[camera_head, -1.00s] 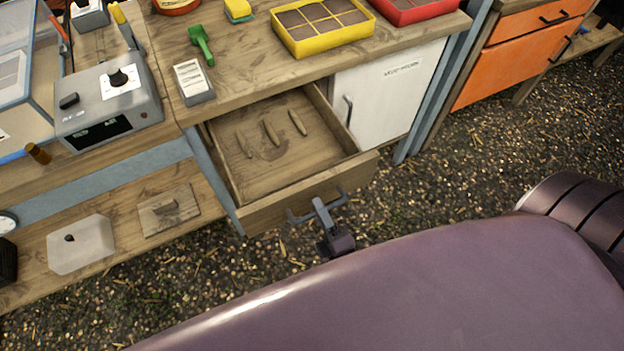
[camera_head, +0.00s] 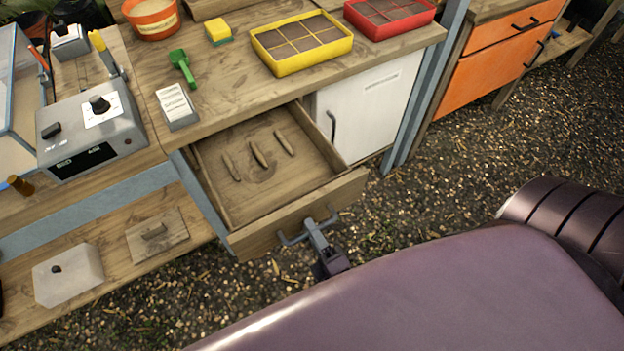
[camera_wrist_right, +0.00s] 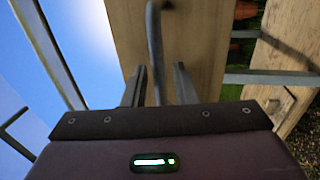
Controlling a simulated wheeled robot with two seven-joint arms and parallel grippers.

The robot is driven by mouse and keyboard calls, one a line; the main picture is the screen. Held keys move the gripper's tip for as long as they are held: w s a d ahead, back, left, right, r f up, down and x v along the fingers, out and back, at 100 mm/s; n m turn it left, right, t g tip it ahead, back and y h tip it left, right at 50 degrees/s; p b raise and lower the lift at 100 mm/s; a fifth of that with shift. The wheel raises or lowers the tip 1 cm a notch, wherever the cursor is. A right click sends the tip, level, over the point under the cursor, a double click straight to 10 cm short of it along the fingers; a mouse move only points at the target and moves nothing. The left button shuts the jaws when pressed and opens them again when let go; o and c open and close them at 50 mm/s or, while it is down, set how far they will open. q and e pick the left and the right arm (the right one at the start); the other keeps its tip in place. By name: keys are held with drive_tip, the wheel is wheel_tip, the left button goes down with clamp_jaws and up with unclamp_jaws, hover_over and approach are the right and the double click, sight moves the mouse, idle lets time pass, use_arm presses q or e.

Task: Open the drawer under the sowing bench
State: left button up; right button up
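The wooden drawer (camera_head: 240,209) under the sowing bench (camera_head: 228,75) stands pulled well out, and its inside shows. Its front (camera_head: 290,218) carries a grey bar handle (camera_head: 329,218). My right gripper (camera_head: 312,232) is at the middle of this handle. In the right wrist view the handle bar (camera_wrist_right: 155,45) passes between the two fingers of the right gripper (camera_wrist_right: 159,80). The fingers stand apart, with a narrow gap seen on each side of the bar. My left gripper is not in view.
Several small spindle-shaped pieces (camera_head: 258,154) lie in the drawer. A white cabinet door (camera_head: 368,108) is right of it. Gravel floor (camera_head: 455,165) is clear to the right.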

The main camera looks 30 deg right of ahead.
drive_tip(key=s+f+b, duration=0.1)
drive_tip(key=s, duration=0.6)
drive_tip(key=shift+s+f, duration=0.2)
drive_tip(key=shift+s, duration=0.05)
drive_tip(key=shift+d, duration=0.1)
drive_tip(key=s+d+f+m+g+h, duration=0.1)
drive_tip(key=d+f+m+g, duration=0.3)
drive_tip(key=f, duration=0.9)
drive_tip(key=d+f+m+g, duration=0.1)
drive_tip(key=f+m+g, duration=0.35)
drive_tip(key=f, duration=0.75)
drive_tip(key=s+d+f+m+g, duration=0.2)
drive_tip(key=s+f+m+g, duration=0.5)
drive_tip(key=s+f+g, duration=0.3)
drive_tip(key=s+f, duration=0.3)
drive_tip(key=s, duration=0.1)
drive_tip(key=shift+s+f+g, duration=0.2)
drive_tip(key=shift+f+g, duration=0.05)
drive_tip(key=shift+g, duration=0.1)
